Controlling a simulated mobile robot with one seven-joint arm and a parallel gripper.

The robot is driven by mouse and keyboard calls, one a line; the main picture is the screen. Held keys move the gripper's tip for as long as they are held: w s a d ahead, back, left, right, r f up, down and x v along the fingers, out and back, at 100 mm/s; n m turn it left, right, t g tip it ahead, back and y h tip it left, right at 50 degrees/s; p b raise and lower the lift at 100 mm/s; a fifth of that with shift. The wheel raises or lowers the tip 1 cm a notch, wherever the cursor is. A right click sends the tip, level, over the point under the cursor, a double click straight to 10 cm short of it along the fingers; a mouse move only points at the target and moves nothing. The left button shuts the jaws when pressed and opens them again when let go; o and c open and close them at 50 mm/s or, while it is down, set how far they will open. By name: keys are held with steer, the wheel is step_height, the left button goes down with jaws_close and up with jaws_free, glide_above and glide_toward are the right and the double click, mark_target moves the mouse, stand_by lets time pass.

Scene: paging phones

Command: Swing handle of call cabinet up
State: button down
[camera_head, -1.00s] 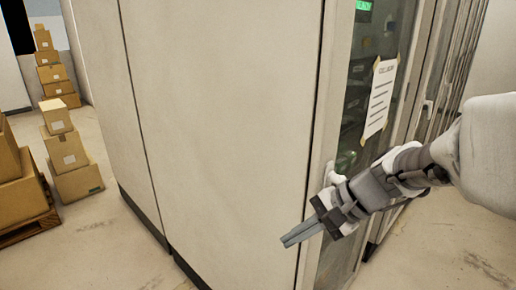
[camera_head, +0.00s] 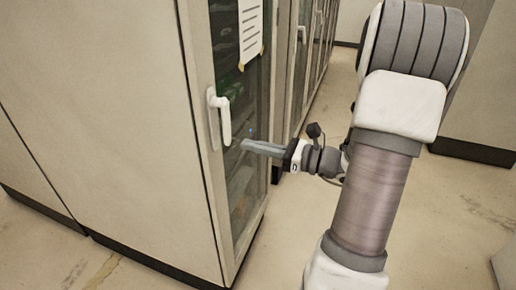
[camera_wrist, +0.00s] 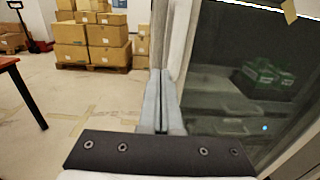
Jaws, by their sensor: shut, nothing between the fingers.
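The call cabinet (camera_head: 198,60) has a glass door with a white lever handle (camera_head: 221,118) on its left frame. The handle hangs pointing down, slightly out from its base plate. My gripper (camera_head: 243,146) is shut and empty, its fingertips just right of and a little below the handle's lower end. They look apart from it, though the depth is hard to judge. In the wrist view my shut fingers (camera_wrist: 161,85) point toward the door's frame edge. I cannot pick out the handle there.
A paper notice (camera_head: 251,30) is taped on the glass. More cabinets (camera_head: 313,40) stand in a row beyond, with another handle (camera_head: 301,34). Stacked boxes (camera_wrist: 88,40) and a table (camera_wrist: 22,88) show in the wrist view. The floor (camera_head: 455,215) at right is clear.

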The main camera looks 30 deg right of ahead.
mark_target(209, 135)
steer(key=shift+x, duration=4.2)
steer(key=shift+a, duration=0.1)
steer(key=shift+w, duration=0.1)
